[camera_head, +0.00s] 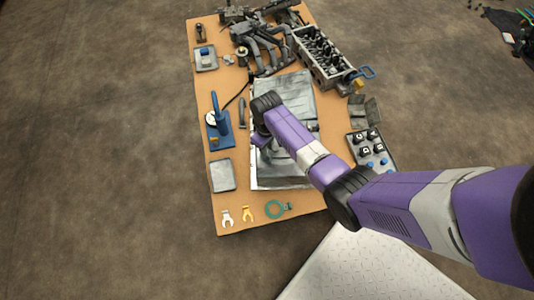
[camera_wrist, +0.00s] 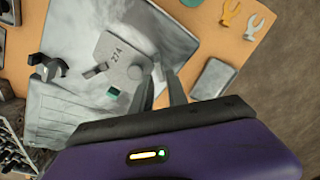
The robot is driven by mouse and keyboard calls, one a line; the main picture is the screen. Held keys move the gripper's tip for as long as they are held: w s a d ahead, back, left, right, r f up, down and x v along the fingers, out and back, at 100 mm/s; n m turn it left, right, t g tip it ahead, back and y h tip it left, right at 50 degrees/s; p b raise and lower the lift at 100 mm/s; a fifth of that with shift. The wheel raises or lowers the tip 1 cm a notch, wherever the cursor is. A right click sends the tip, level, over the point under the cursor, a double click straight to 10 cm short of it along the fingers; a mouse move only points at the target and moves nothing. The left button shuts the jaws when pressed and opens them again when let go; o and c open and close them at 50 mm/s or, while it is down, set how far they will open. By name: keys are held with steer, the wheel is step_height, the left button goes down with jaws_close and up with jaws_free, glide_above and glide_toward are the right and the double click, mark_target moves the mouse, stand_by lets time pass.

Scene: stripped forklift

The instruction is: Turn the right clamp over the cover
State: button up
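In the wrist view a grey cover plate (camera_wrist: 118,52) marked "27A" lies on a crumpled grey sheet (camera_wrist: 72,30). A small bar-shaped clamp (camera_wrist: 96,71) with a dark end sits at its left edge. A round knob (camera_wrist: 135,72) is at its lower right corner, close to my fingers; I cannot tell whether it belongs to the other clamp. My gripper (camera_wrist: 158,85) is open, its two grey fingers apart beside that corner. I cannot tell whether they touch anything. In the head view my wrist and gripper (camera_head: 262,137) hang over the sheet (camera_head: 288,95) and hide most of the cover.
The brown table (camera_head: 235,180) also holds a blue press-like tool (camera_head: 220,122), an engine block (camera_head: 325,55), a knob tray (camera_head: 371,150), a grey pad (camera_head: 222,175) and fork-shaped wrenches (camera_head: 247,213). In the wrist view a small green block (camera_wrist: 113,92) lies below the cover.

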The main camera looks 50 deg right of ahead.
steer(key=shift+f+b, duration=0.8)
steer(key=shift+f, duration=1.5)
jaws_close()
